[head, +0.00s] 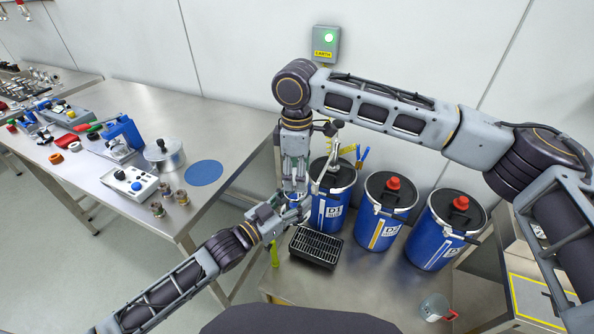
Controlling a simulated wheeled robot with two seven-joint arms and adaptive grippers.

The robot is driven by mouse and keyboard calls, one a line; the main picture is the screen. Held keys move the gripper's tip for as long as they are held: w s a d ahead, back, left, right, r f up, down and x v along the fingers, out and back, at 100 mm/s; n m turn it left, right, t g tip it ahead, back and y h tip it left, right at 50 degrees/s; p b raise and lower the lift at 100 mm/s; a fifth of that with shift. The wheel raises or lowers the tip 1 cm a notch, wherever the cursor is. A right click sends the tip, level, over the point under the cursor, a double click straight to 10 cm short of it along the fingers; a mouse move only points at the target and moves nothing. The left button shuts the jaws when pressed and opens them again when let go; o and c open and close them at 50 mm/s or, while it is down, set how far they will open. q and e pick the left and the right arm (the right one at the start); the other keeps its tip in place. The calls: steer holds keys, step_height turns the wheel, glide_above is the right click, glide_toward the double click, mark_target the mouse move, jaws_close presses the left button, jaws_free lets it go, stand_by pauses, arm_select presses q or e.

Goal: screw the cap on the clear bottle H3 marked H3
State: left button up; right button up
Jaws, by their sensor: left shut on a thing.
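My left gripper (292,211) reaches in from the left and is shut on a small pale thing, probably the clear bottle H3. The fingers cover most of it, and no H3 marking can be read. My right gripper (294,188) points straight down just above the left one, fingertips close to the top of the held thing. A little blue shows between the two grippers. I cannot make out the cap, or whether the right fingers are shut on it. The grippers meet left of the first blue drum, above the steel bench.
Three blue drums with black lids (331,201) (384,213) (447,230) stand along the wall. A black slotted tray (315,248) lies below the grippers. A clear beaker with a red handle (435,308) stands front right. The left table (225,130) holds a pot (165,156) and a blue disc (204,173).

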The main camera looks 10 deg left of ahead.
steer(key=shift+f, duration=0.15)
steer(key=shift+s+a+m, duration=0.1)
steer(key=shift+m, duration=1.9)
steer(key=m, duration=0.5)
steer(key=shift+m, duration=0.4)
steer(key=m, duration=0.4)
steer(key=shift+s+a+m, duration=0.1)
steer(key=shift+a+m, duration=0.05)
steer(key=shift+m, duration=0.25)
steer(key=m, duration=0.4)
steer(key=shift+a+m, duration=0.1)
steer(key=shift+m, duration=0.3)
steer(key=m, duration=0.5)
steer(key=shift+a+m, duration=0.1)
steer(key=shift+m, duration=0.3)
steer(key=m, duration=0.5)
steer(key=shift+w+m, duration=0.2)
steer(key=shift+m, duration=0.1)
steer(key=m, duration=0.6)
steer(key=shift+w+m, duration=0.15)
steer(key=shift+m, duration=0.25)
